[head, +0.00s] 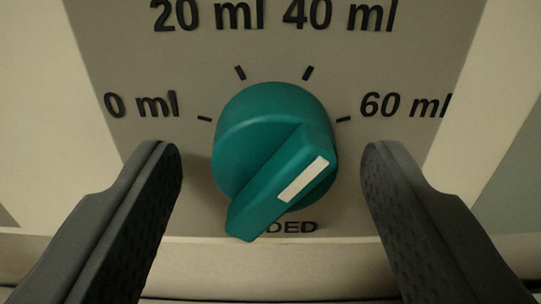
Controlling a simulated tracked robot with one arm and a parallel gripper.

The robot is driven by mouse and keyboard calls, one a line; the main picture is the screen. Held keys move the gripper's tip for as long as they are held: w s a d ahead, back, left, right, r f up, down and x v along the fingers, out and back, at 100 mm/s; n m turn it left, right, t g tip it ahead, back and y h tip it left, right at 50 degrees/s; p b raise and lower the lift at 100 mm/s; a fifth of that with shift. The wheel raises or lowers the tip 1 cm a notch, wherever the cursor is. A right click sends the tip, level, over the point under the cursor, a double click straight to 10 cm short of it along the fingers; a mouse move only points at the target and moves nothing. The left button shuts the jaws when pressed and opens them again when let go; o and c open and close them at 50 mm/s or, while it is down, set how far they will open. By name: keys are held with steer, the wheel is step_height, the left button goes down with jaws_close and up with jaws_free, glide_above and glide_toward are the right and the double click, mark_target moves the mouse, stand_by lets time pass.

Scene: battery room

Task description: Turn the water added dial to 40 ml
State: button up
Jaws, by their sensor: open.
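The water added dial (262,125) is a teal round knob with a raised bar across its front. The bar slants from lower left to upper right, with a white mark (303,179) on its upper right part. The mark points up and right, roughly between the 40 ml label (339,14) and the 60 ml label (405,105). My gripper (271,152) is open, one dark finger on each side of the dial. A gap shows between the dial and each finger, so it is not gripped.
The dial sits on a grey panel (110,65) with lighter borders at both sides. The 20 ml label (207,15) and 0 ml label (141,105) are at the left, with short black ticks around the dial. Lettering below is partly hidden behind the bar.

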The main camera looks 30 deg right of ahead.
steer(key=c, duration=1)
steer(key=shift+n+b, duration=0.55)
steer(key=shift+n, duration=0.55)
steer(key=o, duration=1)
steer(key=shift+s+a+r, duration=0.2)
steer(key=shift+s+a, duration=0.15)
steer(key=shift+s, duration=0.15)
steer(key=p+v, duration=0.1)
steer(key=v, duration=1.1)
steer(key=shift+s+f, duration=0.2)
steer(key=shift+s, duration=0.1)
